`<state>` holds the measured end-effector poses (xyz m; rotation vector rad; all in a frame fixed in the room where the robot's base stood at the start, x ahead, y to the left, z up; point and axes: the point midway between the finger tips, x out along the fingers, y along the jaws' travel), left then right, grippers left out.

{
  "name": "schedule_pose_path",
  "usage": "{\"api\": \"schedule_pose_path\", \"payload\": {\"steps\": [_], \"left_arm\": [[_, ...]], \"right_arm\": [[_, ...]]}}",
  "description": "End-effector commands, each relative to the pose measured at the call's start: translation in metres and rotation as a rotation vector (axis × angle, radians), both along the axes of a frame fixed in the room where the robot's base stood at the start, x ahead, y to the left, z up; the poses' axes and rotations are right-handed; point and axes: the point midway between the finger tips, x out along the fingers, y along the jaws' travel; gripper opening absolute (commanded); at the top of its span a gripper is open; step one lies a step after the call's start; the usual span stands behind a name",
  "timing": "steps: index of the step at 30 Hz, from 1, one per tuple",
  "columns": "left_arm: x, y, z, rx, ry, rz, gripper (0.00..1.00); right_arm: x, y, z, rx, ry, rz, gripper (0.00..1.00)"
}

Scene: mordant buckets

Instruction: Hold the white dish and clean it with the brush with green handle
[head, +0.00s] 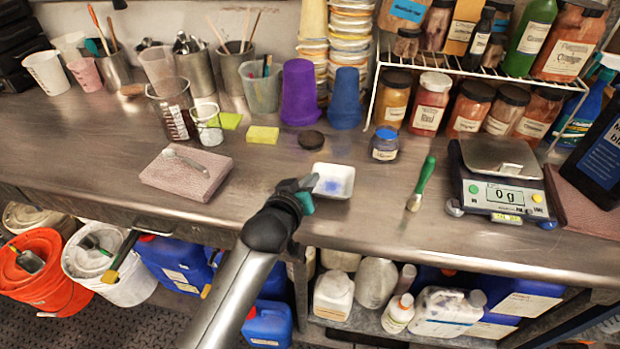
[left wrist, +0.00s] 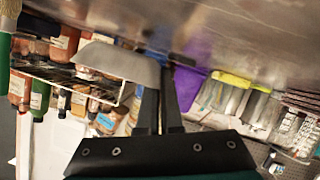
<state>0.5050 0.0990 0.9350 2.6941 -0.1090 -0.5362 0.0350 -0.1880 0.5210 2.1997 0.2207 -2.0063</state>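The white dish (head: 334,181) is a small square dish with a blue powder stain inside, near the middle of the counter. My left gripper (head: 306,187) is at its left edge, with its fingers close together and shut on the rim. In the left wrist view the fingers (left wrist: 160,108) are at one end of the dish (left wrist: 118,62); the exact contact is partly hidden. The brush with green handle (head: 424,174) lies on the counter right of the dish, bristles toward the front. Its handle also shows at the left wrist view's edge (left wrist: 5,70). My right gripper is out of view.
A scale (head: 497,180) reading 0 g stands right of the brush. A blue-powder jar (head: 384,143) and a dark lid (head: 311,140) are behind the dish. The counter front between dish and brush is clear.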

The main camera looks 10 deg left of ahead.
Motion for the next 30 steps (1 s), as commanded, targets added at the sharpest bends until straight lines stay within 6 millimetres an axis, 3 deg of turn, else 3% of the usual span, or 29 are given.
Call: {"api": "schedule_pose_path", "payload": {"steps": [30], "left_arm": [[0.0, 0.0, -0.03, 0.0, 0.0, 0.0, 0.0]], "right_arm": [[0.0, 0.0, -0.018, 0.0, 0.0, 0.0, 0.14]]}}
